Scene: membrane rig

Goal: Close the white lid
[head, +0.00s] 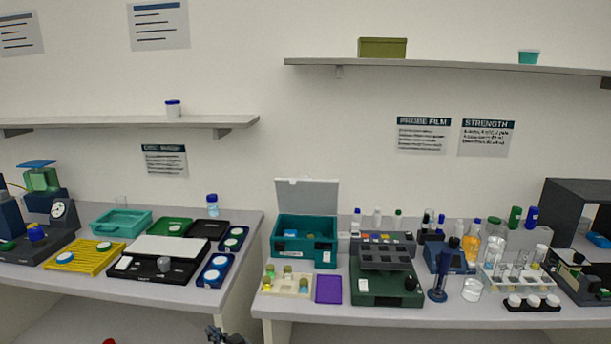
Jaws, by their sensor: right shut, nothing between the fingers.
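The white lid (308,193) stands raised, roughly upright, along the back edge of a teal box (303,246) on the right bench. The box is open at the top, and a small blue item (290,233) shows inside it. My right gripper (226,337) shows only in part at the bottom edge, in front of the gap between the benches. It is shut and empty, low and to the left of the box, well apart from it. My left gripper is not in view.
A vial tray (286,286) and a purple pad (328,289) lie in front of the box. A dark green device (386,287) stands close on its right, with bottles behind. A wall shelf (450,66) hangs above. The left bench holds several trays.

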